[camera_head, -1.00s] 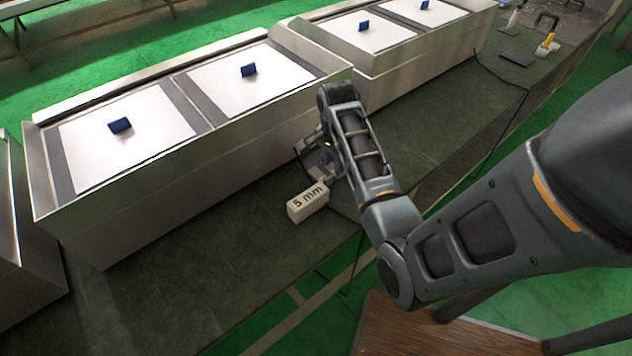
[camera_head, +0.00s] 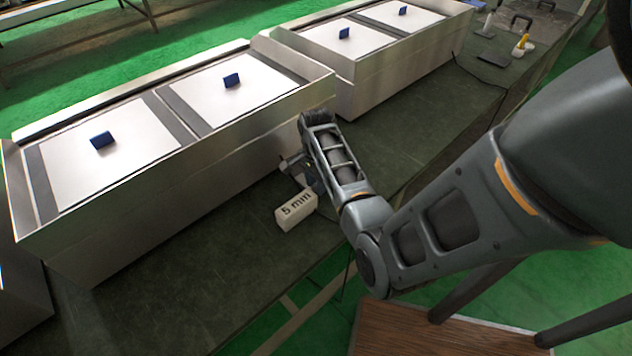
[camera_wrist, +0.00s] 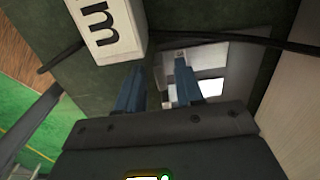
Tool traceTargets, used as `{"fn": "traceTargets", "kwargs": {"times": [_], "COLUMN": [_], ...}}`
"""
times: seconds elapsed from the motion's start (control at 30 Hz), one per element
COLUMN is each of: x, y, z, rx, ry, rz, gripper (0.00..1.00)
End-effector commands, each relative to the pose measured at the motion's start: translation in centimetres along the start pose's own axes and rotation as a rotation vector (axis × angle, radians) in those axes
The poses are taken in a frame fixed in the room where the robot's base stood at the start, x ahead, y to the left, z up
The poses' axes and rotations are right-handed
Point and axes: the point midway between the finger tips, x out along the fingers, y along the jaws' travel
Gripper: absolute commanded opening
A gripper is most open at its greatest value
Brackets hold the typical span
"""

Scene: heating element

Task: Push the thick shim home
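A pale block marked "5 mm" (camera_head: 297,211) sits on the dark green bench top near its front edge. It also shows at the top left of the wrist view (camera_wrist: 108,25). No other thing that I can name as the thick shim is clear. My gripper (camera_wrist: 160,83) points down at the bench with its two blue fingers apart, and I see nothing held between them. The block lies just beyond the left finger; I cannot tell if they touch. A grey piece with white patches (camera_wrist: 205,70) lies beyond the right finger. In the head view my arm mostly hides my gripper.
A long steel unit (camera_head: 190,165) with white panels and blue blocks stands behind my gripper. A second such unit (camera_head: 385,80) stands farther right. A dark cable (camera_wrist: 235,38) crosses near the fingers. Yellow-tipped bottle (camera_head: 521,44) stands far right. Bench left of the block is clear.

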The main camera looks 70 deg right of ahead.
Motion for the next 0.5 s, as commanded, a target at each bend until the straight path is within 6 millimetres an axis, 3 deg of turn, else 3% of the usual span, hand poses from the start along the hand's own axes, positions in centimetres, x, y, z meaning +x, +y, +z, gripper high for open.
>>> {"fn": "traceTargets", "kwargs": {"times": [0.17,0.5], "x": [-0.03,-0.04], "y": [-0.01,-0.01], "z": [0.0,0.01], "rx": [0.0,-0.001], "ry": [0.0,0.0], "rz": [0.0,0.0], "gripper": [0.34,0.02]}}
